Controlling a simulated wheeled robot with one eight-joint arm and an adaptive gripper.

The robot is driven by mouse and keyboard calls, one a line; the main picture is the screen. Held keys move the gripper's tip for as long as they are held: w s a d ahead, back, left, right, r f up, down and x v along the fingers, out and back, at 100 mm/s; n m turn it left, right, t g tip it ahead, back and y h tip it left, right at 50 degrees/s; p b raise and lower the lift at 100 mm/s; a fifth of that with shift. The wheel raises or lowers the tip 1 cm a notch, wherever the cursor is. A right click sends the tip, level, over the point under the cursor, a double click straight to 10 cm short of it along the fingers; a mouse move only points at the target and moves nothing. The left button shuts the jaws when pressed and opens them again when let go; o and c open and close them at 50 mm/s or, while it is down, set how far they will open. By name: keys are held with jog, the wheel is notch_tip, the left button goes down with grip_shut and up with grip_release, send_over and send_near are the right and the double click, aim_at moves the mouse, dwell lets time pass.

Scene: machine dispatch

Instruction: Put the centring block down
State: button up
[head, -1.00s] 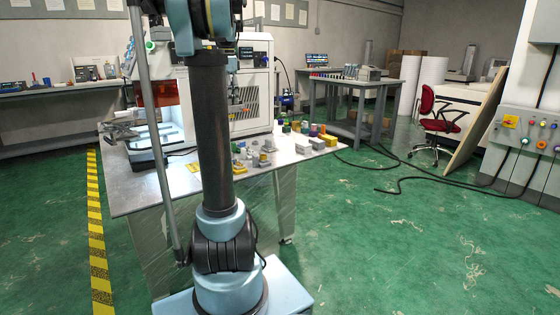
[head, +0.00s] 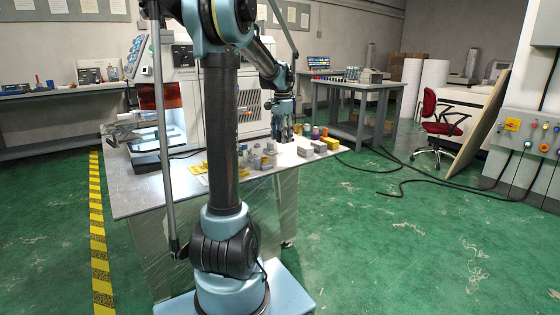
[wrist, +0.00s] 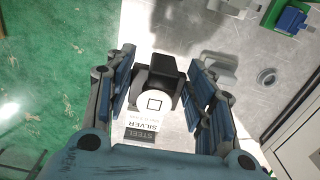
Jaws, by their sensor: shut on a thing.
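The centring block appears to be the dark block (wrist: 163,76) between the fingers of my gripper (wrist: 160,66) in the wrist view. My gripper is shut on it. A white disc (wrist: 153,104) with a square outline shows at the block's near side; I cannot tell whether it is part of the block. Below it lies a label (wrist: 141,131) reading steel and silver. In the head view my gripper (head: 283,128) points down over the right part of the metal table (head: 140,190). The block cannot be made out there, and its height above the table is unclear.
Grey blocks (head: 305,151) and a yellow block (head: 331,143) stand near the table's right edge, close to my gripper. Several small parts lie left of it. A white machine (head: 185,100) stands behind. The wrist view shows green floor (wrist: 50,70) at left and a blue part (wrist: 291,20) at top right.

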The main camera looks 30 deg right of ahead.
aim_at(281, 161)
jog(key=shift+f, duration=4.3)
jog(key=shift+f, duration=0.1)
jog(key=o, duration=1.1)
jog(key=shift+o, duration=0.2)
